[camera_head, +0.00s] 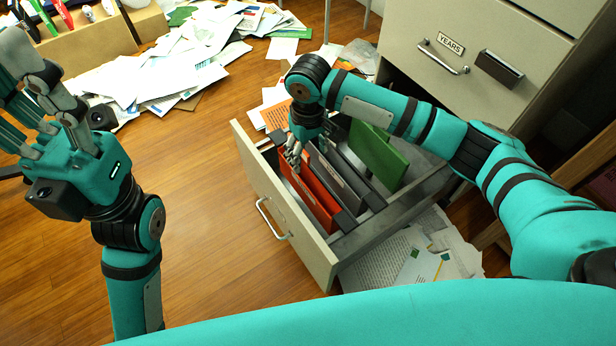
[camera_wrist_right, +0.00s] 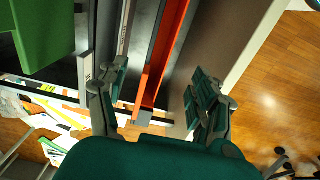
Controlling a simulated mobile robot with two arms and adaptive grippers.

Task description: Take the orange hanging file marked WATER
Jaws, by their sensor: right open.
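The orange hanging file (camera_head: 316,201) hangs in the open drawer (camera_head: 283,237), close behind its front panel. A pale label strip runs along its top edge; I cannot read it. My right gripper (camera_head: 294,155) is above the far end of this file, pointing down. In the right wrist view the orange file (camera_wrist_right: 163,48) runs between the two spread fingers of the right gripper (camera_wrist_right: 160,95), with a gap on both sides. My left gripper (camera_head: 22,105) is at the far left over the floor, fingers spread and empty.
Grey hanging files (camera_head: 338,180) and a green one (camera_head: 378,152) hang behind the orange file. The cabinet (camera_head: 455,50) has a closed drawer labelled YEARS above. Loose papers (camera_head: 165,75) litter the floor at the back and beside the drawer. The wooden floor at left is clear.

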